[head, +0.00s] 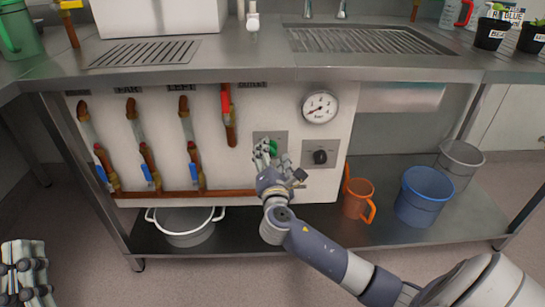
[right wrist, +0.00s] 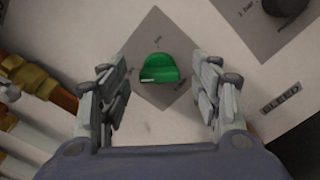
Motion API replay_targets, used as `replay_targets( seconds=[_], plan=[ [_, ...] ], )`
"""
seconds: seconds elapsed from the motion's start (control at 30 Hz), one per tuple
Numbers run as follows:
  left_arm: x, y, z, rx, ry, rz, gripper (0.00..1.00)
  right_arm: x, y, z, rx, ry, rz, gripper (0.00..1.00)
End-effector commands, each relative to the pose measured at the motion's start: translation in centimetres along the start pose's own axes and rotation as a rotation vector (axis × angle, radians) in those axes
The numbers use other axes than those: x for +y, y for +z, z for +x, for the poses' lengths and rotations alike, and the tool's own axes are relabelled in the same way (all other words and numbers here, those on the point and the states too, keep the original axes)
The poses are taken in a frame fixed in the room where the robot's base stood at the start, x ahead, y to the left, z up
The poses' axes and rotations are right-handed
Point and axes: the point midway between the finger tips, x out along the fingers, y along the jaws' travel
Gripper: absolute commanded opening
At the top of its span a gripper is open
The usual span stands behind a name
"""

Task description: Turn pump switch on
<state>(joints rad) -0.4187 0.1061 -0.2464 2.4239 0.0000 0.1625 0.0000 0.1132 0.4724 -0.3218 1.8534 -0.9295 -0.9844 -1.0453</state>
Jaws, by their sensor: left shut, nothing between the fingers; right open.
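The pump switch is a green rotary knob (right wrist: 159,68) on a grey square plate (right wrist: 161,38) in the right wrist view. In the head view the knob (head: 273,147) shows partly behind my right gripper (head: 274,160), on the white panel below the counter. My right gripper (right wrist: 159,98) is open, with its fingers on either side of the knob and apart from it. The small lettering around the knob is too blurred to read. My left gripper (head: 24,270) is at the lower left of the head view, shut and empty, far from the panel.
A black knob (head: 320,156) and a pressure gauge (head: 320,107) are right of the switch. Pipes with a red-handled valve (head: 226,101) are left. An orange jug (head: 357,198), blue bucket (head: 423,195) and white basin (head: 186,224) stand on the lower shelf.

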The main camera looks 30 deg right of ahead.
Motion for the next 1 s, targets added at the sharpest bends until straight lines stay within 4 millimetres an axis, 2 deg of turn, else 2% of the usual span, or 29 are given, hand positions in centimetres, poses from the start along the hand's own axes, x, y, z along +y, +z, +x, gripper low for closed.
replay_targets(
  seconds=[0.37,0.57,1.0],
  plan=[
    [0.06,-0.50,0.00,0.026,0.001,-0.001,0.00,0.04,0.02,0.41,0.000,0.000,0.001,0.58],
    [0.06,-0.46,-0.01,0.024,0.001,-0.001,0.00,0.03,0.01,0.39,0.000,0.000,0.001,0.15],
    [0.05,-0.44,-0.03,0.024,0.001,-0.001,0.00,-0.04,-0.10,0.35,0.002,-0.001,0.056,0.14]
  ],
)
